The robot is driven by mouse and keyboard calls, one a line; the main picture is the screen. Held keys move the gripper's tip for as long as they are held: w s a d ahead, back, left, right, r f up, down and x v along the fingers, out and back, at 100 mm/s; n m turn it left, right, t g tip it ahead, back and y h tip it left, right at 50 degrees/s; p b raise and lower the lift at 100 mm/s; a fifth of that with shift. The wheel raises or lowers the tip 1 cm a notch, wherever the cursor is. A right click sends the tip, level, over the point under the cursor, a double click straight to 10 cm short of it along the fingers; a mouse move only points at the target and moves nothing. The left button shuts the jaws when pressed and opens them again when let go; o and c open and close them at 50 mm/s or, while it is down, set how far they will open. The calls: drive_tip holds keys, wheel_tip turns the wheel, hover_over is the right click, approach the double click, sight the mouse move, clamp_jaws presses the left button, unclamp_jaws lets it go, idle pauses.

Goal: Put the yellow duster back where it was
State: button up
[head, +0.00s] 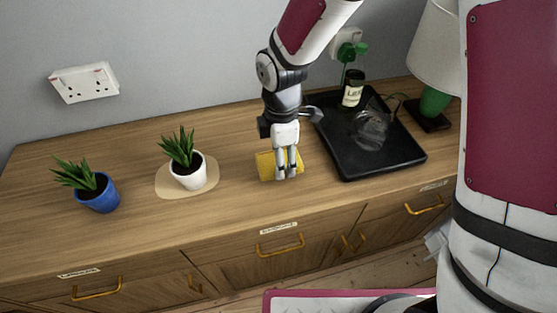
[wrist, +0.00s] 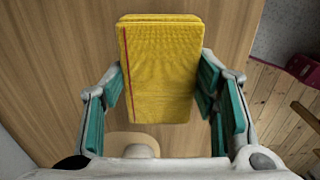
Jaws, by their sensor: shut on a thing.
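The yellow duster (head: 265,164) is a folded cloth with a thin red line along one edge. It shows between my gripper's fingers in the wrist view (wrist: 160,70). My gripper (head: 287,175) points down over the middle of the wooden cabinet top and is shut on the duster; it also shows in the wrist view (wrist: 158,85). The fingers hide part of the duster in the head view. I cannot tell whether the duster touches the wood or is held just above it.
A white-potted plant (head: 188,170) stands on a pale patch (head: 208,184) left of the duster. A blue-potted plant (head: 98,193) is farther left. A black tray (head: 385,163) with a bottle (head: 352,88) and a clear glass (head: 370,130) is at right, near a lamp (head: 435,60).

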drive_tip(key=shift+w+a+f, duration=0.1)
drive_tip(key=shift+w+a, duration=0.2)
drive_tip(key=shift+w, duration=0.35)
drive_tip(key=shift+f, duration=1.75)
drive_tip(key=shift+f, duration=0.1)
drive_tip(key=o, duration=1.1)
wheel_tip(320, 180, up, 12)
drive_tip(key=shift+r+p, duration=0.15)
drive_tip(key=shift+p, duration=0.15)
